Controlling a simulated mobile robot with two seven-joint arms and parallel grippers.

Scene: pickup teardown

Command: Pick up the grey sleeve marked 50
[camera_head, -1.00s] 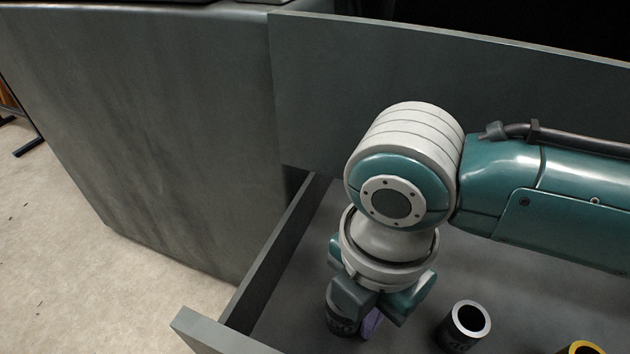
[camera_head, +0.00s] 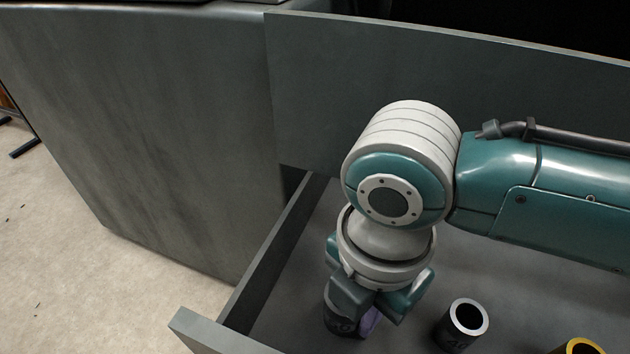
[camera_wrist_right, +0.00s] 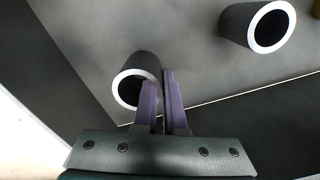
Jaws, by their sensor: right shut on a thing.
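A dark grey sleeve (camera_head: 340,322) with a pale rim stands in the drawer's near left corner area. Its marking is partly in shadow and I cannot read it surely. In the right wrist view the sleeve (camera_wrist_right: 143,70) shows its open end. My right gripper (camera_wrist_right: 162,92) is shut on this sleeve's wall, one purple finger at the bore and the other outside. In the head view the gripper (camera_head: 368,320) is mostly hidden under its own wrist. My left gripper is not in view.
A yellow-rimmed sleeve (camera_head: 580,347) is cut off at the lower right. The drawer's side wall (camera_head: 268,265) is close on the left.

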